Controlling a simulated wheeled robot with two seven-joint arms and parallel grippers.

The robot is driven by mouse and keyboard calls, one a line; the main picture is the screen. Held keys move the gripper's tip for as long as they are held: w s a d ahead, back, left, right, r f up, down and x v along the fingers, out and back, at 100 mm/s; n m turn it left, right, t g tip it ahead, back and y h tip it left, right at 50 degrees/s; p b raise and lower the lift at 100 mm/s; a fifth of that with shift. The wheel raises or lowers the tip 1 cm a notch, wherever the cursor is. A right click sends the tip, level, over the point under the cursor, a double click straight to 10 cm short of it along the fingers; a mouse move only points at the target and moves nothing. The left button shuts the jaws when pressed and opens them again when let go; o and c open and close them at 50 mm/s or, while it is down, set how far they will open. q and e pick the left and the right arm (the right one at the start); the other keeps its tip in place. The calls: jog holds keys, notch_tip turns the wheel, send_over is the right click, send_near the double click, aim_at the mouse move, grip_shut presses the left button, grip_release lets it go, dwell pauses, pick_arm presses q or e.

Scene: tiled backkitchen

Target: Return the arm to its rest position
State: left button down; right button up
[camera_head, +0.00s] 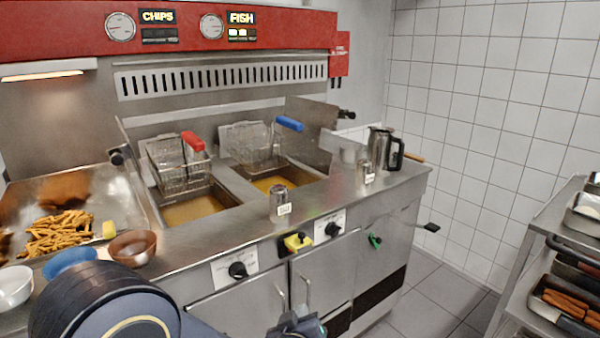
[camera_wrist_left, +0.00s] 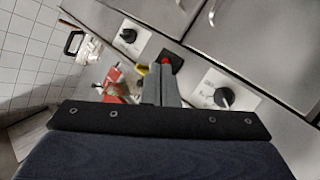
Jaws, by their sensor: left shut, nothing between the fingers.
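My left arm (camera_head: 100,305) comes in at the bottom left of the head view, in front of the fryer counter. My left gripper (camera_head: 298,324) shows at the bottom edge, low in front of the steel cabinet doors, and is partly cut off by the frame. In the left wrist view its fingers (camera_wrist_left: 161,88) are together with nothing held, and the fryer front with its black knobs lies beyond them. My right gripper is in neither view.
The steel counter holds a red-handled basket (camera_head: 178,165), a blue-handled basket (camera_head: 252,145), a metal jug (camera_head: 381,150), bowls and chips. Knobs (camera_head: 238,270) stick out from the fryer front. A shelf rack (camera_head: 540,230) stands right. Floor between (camera_head: 440,295) is clear.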

pick_arm(q)
jog(key=s+a+r+g+h+p, duration=0.35)
jog(key=s+a+r+p, duration=0.3)
jog(key=a+r, duration=0.55)
jog(key=s+a+r+m+g+y+p, duration=0.1)
jog(key=s+a, duration=0.3)
jog(key=s, duration=0.6)
jog(key=s+a+r+m+g+p, duration=0.1)
jog(key=s+a+r+g+p, duration=0.1)
jog(key=s, duration=0.8)
jog(key=a+g+p, duration=0.1)
jog(key=a+g, duration=0.1)
jog(key=shift+s+a+y+p, duration=0.2)
jog(key=shift+a+y+p, duration=0.1)
jog(key=shift+a+y, duration=0.05)
jog(key=shift+r, duration=0.1)
